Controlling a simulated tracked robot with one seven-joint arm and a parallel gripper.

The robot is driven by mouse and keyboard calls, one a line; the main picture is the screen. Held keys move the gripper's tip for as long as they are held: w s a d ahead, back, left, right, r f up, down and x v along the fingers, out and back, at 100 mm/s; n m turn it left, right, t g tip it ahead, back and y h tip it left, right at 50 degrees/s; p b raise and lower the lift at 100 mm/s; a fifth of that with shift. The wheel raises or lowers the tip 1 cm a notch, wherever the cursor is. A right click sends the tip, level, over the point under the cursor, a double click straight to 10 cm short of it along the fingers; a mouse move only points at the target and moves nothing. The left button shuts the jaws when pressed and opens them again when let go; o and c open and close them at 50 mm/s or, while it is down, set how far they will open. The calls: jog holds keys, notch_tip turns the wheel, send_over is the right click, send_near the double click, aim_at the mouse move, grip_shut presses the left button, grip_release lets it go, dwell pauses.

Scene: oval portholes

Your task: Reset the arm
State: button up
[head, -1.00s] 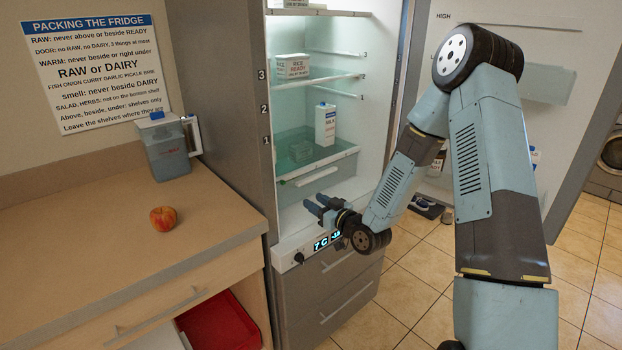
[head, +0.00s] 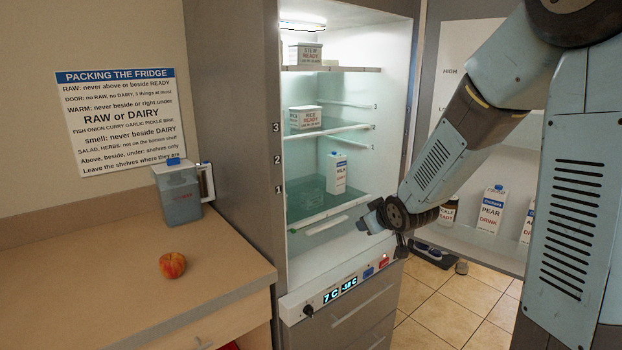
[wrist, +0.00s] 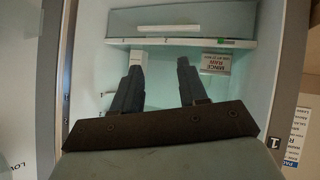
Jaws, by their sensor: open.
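My gripper (head: 368,218) is at the lower right of the open fridge's mouth in the head view, small and partly hidden by my wrist. In the wrist view my gripper (wrist: 160,64) shows two dark fingers spread apart with nothing between them. They point toward the fridge interior. My arm comes in from the right side of the head view, bent, and hides part of the open door. The fridge (head: 235,150) stands open and lit.
A milk carton (head: 337,172) and a rice box (head: 305,117) stand on shelves. A stew box (head: 304,54) is higher. The mince pack (wrist: 216,64) shows inside. The open door (head: 462,38) holds a pear drink carton (head: 491,210). An apple (head: 172,265) and jug (head: 178,192) are on the counter.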

jog(key=s+d+r+m+g+h, duration=0.2)
jog(key=s+d+r+m+h, duration=0.3)
jog(key=s+r, duration=0.6)
jog(key=s+d+r+g+y, duration=0.1)
jog(key=s, duration=0.9)
jog(key=s+d+r+m+g+y, duration=0.1)
jog(key=s+g, duration=0.1)
jog(key=s, duration=0.7)
jog(key=shift+s+d+r+m, duration=0.3)
jog(key=shift+s+d, duration=0.05)
jog(key=shift+d, duration=0.05)
